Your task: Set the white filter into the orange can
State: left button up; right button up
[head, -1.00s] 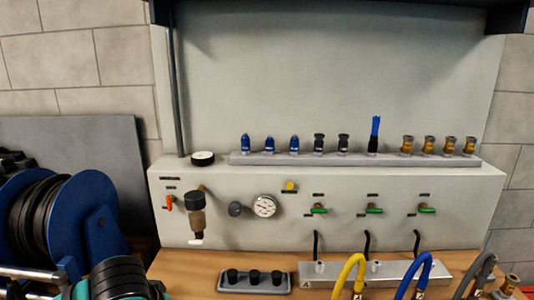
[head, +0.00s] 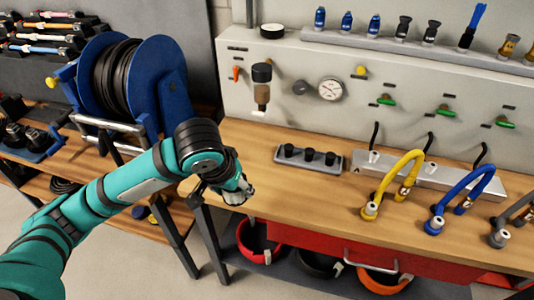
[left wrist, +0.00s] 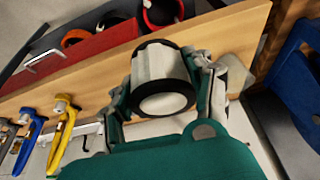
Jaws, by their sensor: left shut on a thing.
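My left gripper (left wrist: 165,88) is shut on the white filter (left wrist: 160,72), a white cylinder with black end rings. In the head view my left gripper (head: 237,192) is at the bench's front left corner, and the filter cannot be made out there. The orange can (head: 384,280), round and open with an orange rim, is low under the bench, right of and below the gripper. It also shows in the left wrist view (left wrist: 75,38), apart from the filter. My right gripper is out of view.
A red can (head: 258,240) and a black can (head: 320,266) stand left of the orange can on the lower shelf (head: 232,264). The red drawer (head: 440,272) and bench top (head: 300,205) are above. A blue hose reel (head: 165,85) is at the left.

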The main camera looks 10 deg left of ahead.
pick_arm(q)
notch_tip(320, 180, down, 5)
jog(key=s+d+m+h+p, duration=0.1)
jog(key=s+d+m+p, duration=0.1)
jog(key=d+m, duration=0.1)
jog(key=p, duration=0.2)
send_over(249, 178)
jog(key=s, duration=0.1)
jog(key=shift+s+a+f, duration=0.15)
jog(key=shift+a+f, duration=0.05)
jog(key=shift+f, duration=0.8)
notch_tip(249, 178, down, 3)
jog(key=shift+r+p, duration=0.1)
jog(key=shift+p, duration=0.5)
jog(key=shift+f, duration=0.35)
jog(key=shift+f, duration=0.1)
jog(key=o, duration=1.3)
